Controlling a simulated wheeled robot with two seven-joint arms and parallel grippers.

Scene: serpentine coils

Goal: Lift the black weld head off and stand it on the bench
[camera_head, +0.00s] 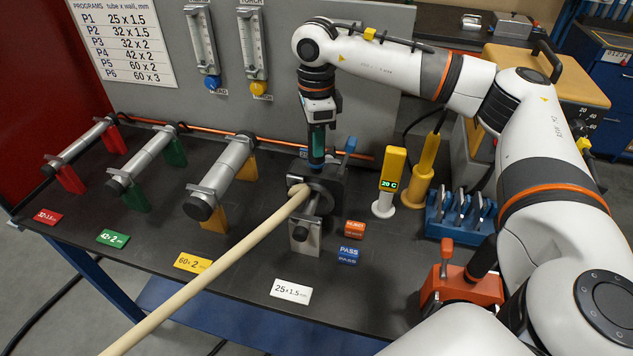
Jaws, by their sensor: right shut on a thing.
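The black weld head (331,184) is a dark block at the middle of the dark bench (150,212), around a short metal tube on a silver stand (303,239). A blue lever (349,146) sticks up at its right rear. My right gripper (316,166) points straight down from above and is shut on the top of the weld head. The fingertips are partly hidden against the black block, and I cannot tell whether the head is clear of the tube. My left gripper is not in view.
A beige hose (205,278) runs from the front left to the weld head. Tubes on red, green and yellow stands (228,172) fill the left. A yellow gauge (392,169), blue rack (461,215) and red tool (461,289) stand right.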

